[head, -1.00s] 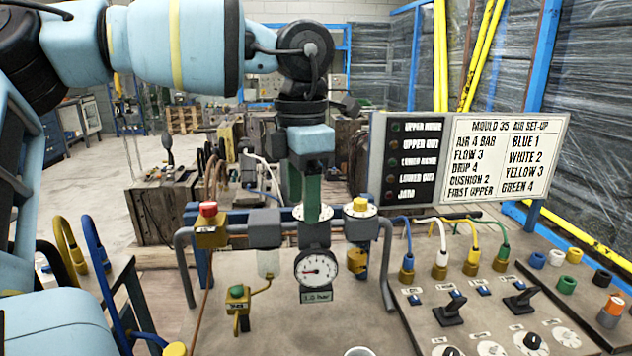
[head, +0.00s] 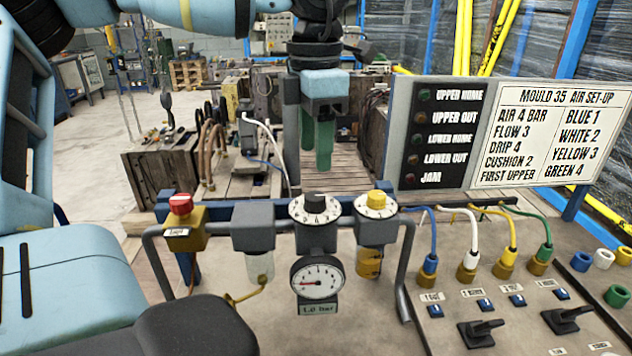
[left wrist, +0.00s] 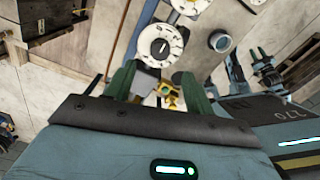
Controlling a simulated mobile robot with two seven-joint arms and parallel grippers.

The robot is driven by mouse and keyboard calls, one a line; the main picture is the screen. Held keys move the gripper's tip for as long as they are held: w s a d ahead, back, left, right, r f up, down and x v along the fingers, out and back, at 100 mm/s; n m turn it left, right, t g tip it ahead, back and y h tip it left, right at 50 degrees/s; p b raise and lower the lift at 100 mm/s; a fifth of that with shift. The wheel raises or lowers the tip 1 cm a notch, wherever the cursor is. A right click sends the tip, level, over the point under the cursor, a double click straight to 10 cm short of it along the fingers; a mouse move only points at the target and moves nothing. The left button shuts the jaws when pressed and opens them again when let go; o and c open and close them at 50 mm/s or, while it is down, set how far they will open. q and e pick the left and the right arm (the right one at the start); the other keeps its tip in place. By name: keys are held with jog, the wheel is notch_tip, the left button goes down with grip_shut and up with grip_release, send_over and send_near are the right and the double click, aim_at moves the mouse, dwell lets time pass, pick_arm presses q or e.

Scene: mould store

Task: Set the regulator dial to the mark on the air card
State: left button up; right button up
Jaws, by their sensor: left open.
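The regulator dial (head: 314,206) is a black knob on a white numbered ring, on top of the grey regulator. The gauge (head: 318,278) below it has its needle pointing left, with a "1.0 bar" readout (head: 318,308) under it. The air card (head: 551,137) reads "AIR 4 BAR". My left gripper (head: 316,158) points down, open and empty, with its green fingertips just above the dial in the picture. In the left wrist view a white-ringed dial (left wrist: 161,46) shows beyond the open fingers (left wrist: 156,75), apart from them. My right gripper is not clearly visible.
A yellow-knobbed dial (head: 376,204) stands close right of the regulator; a red-button valve (head: 184,222) stands left. A grey pipe frame (head: 405,265) surrounds them. Coloured hoses (head: 472,236) and black levers (head: 482,330) are at right. A lamp board (head: 437,135) stands beside the card.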

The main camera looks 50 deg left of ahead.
aim_at(315, 195)
pick_arm(q)
jog(key=shift+s+f, duration=0.1)
jog(key=shift+f, duration=0.45)
notch_tip(315, 195, down, 7)
jog(key=shift+r+p, duration=0.15)
jog(key=shift+p, duration=0.15)
jog(key=c, duration=1)
